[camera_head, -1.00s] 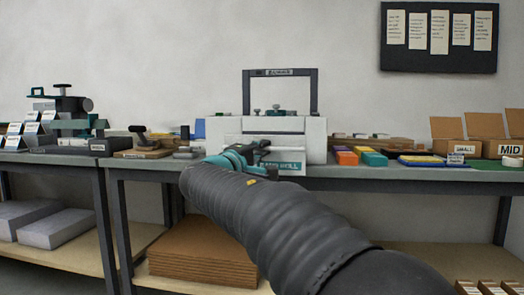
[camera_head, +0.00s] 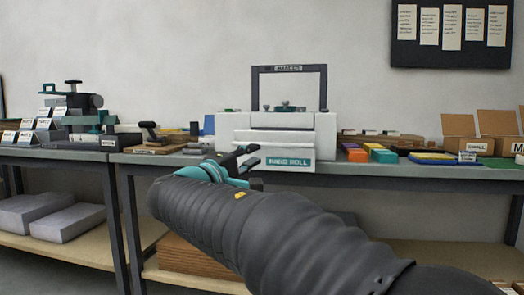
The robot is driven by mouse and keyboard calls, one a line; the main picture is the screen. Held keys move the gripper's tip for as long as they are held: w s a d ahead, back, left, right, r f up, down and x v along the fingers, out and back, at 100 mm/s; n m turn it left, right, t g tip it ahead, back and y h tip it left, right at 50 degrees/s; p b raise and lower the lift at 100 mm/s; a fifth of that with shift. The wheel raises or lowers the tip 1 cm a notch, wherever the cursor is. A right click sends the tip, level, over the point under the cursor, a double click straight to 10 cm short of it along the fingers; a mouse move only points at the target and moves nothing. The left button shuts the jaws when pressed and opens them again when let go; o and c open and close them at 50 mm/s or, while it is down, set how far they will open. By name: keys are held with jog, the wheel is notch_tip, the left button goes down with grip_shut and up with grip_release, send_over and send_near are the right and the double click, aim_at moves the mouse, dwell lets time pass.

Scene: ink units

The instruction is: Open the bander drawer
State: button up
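The bander (camera_head: 232,128) is a white machine on the bench with a dark arch (camera_head: 289,68) over it. Its drawer front (camera_head: 285,150), with a teal "BAND ROLL" label (camera_head: 289,162), hangs lower than the machine's body and overlaps the bench edge, so it looks at least partly out. My gripper (camera_head: 252,166) is just left of the drawer front, in front of the bench edge. Its dark fingers look spread, with nothing seen between them. I see no clear contact with the drawer. My arm hides what lies below and behind the gripper.
The bench edge (camera_head: 420,180) runs across behind my arm. Colored boxes (camera_head: 383,156) and cartons (camera_head: 497,124) stand to the right. A teal and dark press (camera_head: 82,118) stands at the left. The lower shelf holds cardboard sheets (camera_head: 190,262).

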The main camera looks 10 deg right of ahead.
jog(key=shift+v, duration=1.5)
notch_tip(320, 180, down, 13)
jog(key=n+g+y, duration=0.2)
jog(key=g+y, duration=0.1)
jog(key=y, duration=0.1)
jog(key=s+d+f+m+g+y+p, duration=0.1)
jog(key=s+d+f+g+y+p, duration=0.2)
jog(key=s+f, duration=0.55)
jog(key=s+d+f+m+g+y+p, duration=0.1)
jog(key=s+d+f+m+y+p, duration=0.15)
jog(key=s, duration=0.35)
jog(key=s+d+f+m+g+y+p, duration=0.1)
jog(key=s+d+m+g+y, duration=0.15)
jog(key=s, duration=0.45)
jog(key=s+d+f+m+g+y+p, duration=0.1)
jog(key=s+m+y, duration=0.15)
jog(key=s, duration=0.35)
jog(key=s+d+r+m+p, duration=0.1)
jog(key=s+d+r+m+t+h, duration=0.1)
jog(key=d, duration=0.1)
jog(key=shift+d+r+m+p, duration=0.25)
jog(key=shift+d+r+p, duration=0.1)
jog(key=shift+r+p, duration=0.05)
